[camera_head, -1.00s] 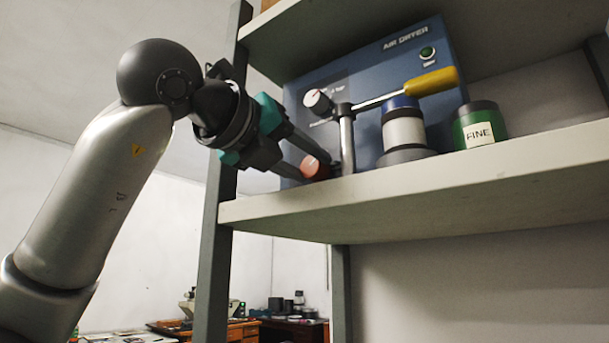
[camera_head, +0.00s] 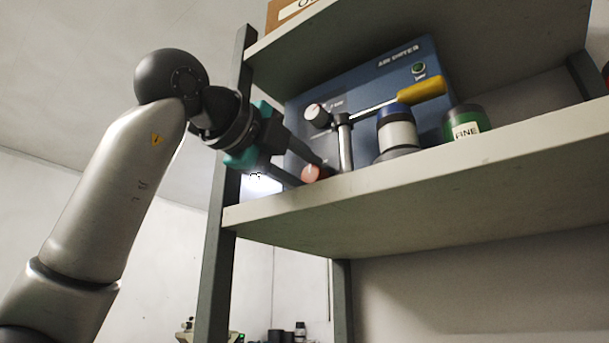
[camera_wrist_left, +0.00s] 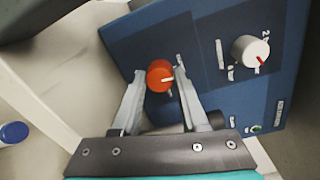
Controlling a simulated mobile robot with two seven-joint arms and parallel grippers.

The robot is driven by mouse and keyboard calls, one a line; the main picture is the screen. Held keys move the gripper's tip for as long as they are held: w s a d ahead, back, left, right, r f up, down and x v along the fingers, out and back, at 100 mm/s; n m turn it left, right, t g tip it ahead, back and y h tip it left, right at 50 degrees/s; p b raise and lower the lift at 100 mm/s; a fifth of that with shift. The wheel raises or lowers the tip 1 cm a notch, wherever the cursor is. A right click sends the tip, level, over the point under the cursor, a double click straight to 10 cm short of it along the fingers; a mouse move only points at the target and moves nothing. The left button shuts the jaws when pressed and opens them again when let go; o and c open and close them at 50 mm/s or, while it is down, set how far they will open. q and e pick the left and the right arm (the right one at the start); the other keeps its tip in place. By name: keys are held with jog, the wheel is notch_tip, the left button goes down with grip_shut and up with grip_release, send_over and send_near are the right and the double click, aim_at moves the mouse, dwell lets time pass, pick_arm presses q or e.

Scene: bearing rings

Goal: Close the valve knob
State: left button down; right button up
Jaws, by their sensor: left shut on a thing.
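The valve knob is a round red knob (camera_head: 312,173) with a pale mark, low on the front of the blue air dryer box (camera_head: 375,75). In the left wrist view the red knob (camera_wrist_left: 159,77) sits between my two fingers, its pale pointer line toward the right finger. My left gripper (camera_head: 308,170) comes in from the left and is shut on the red knob. In the wrist view the left gripper (camera_wrist_left: 160,84) has a finger on each side of it. The fingers partly hide the knob in the head view. My right gripper is in neither view.
A white dial (camera_head: 317,115) and a green button (camera_head: 418,68) are on the box. A metal post (camera_head: 345,145) with a yellow-handled lever (camera_head: 420,90), a blue-topped container (camera_head: 397,130) and a green FINE container (camera_head: 466,122) stand close by on the shelf (camera_head: 400,195). A grey shelf upright (camera_head: 218,240) is beside my arm.

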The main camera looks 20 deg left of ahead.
pick_arm(q)
jog(key=shift+a+n, duration=0.1)
jog(key=shift+n, duration=0.5)
jog(key=shift+c, duration=2.2)
grip_release()
jog(key=shift+s, duration=0.1)
jog(key=b+v, duration=0.2)
jog(key=v, duration=1.3)
